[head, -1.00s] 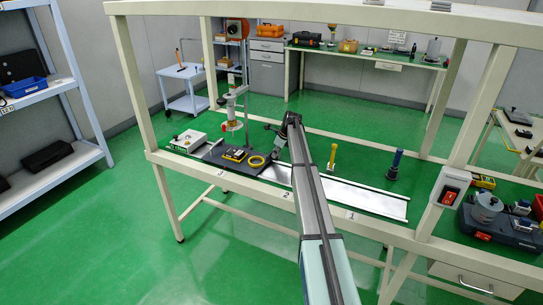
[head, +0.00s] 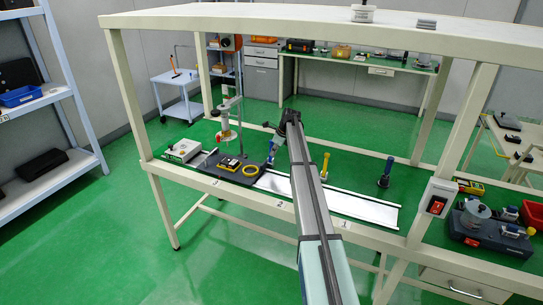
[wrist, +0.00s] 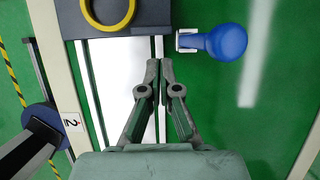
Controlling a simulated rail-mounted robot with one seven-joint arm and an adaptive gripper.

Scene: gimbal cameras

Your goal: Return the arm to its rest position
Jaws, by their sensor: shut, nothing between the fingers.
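My arm reaches from the bottom of the head view into the bench frame, with its wrist (head: 290,118) over the bench. My gripper (wrist: 160,62) shows in the wrist view with its two fingertips together and nothing between them. It is over the pale rail (wrist: 125,75), just below the dark plate's edge in the picture. A blue round-headed part (wrist: 228,42) with a small white base is to the right of the fingertips, apart from them. In the head view the fingers cannot be made out clearly.
The dark plate (head: 210,169) carries a yellow ring (head: 251,170). A yellow post (head: 324,167) and a blue post (head: 385,172) stand behind the rail (head: 352,204). A bench upright (head: 465,130) with a red switch (head: 437,206) stands right of the arm.

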